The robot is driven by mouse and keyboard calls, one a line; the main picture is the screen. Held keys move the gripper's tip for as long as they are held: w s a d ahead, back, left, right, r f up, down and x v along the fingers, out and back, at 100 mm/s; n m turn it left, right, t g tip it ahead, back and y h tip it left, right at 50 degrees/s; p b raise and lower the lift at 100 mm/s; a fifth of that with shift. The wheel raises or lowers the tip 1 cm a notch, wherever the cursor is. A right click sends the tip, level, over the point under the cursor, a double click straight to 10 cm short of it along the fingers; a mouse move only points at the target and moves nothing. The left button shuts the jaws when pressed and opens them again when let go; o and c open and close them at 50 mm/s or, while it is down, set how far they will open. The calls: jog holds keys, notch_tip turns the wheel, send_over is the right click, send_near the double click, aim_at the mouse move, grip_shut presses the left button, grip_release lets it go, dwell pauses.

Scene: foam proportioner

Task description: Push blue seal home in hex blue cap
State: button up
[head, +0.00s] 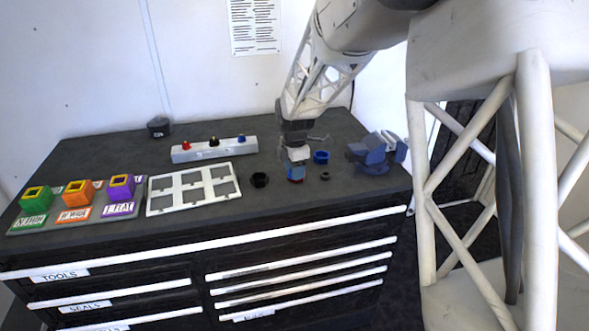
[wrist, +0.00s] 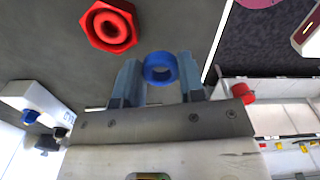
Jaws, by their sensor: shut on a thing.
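A round blue ring, the blue seal (wrist: 160,68), sits between the fingertips of my gripper (wrist: 158,82) in the wrist view. My gripper (head: 295,168) is shut on it, low above the front right of the worktop in the head view. A blue ring-shaped part (head: 321,157) stands on the worktop just right of my gripper; I cannot tell if it is the hex blue cap. A red hex cap (wrist: 110,27) with a round hole lies ahead and left of the seal in the wrist view, apart from it.
A black ring (head: 260,180) and a small dark ring (head: 325,176) lie nearby. A blue vise (head: 375,154) stands at right. A white frame tray (head: 160,206), a white bar (head: 185,155) with coloured knobs and several coloured boxes (head: 78,193) are left.

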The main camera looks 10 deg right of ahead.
jog(key=w+d+r, duration=0.2)
jog(key=w+d, duration=0.4)
jog(key=w+d+r, duration=0.2)
jog(key=w+d, duration=0.5)
jog(key=shift+d+r, duration=0.25)
jog(key=shift+f, duration=0.15)
jog(key=shift+f, duration=3.2)
jog(key=o, duration=1.3)
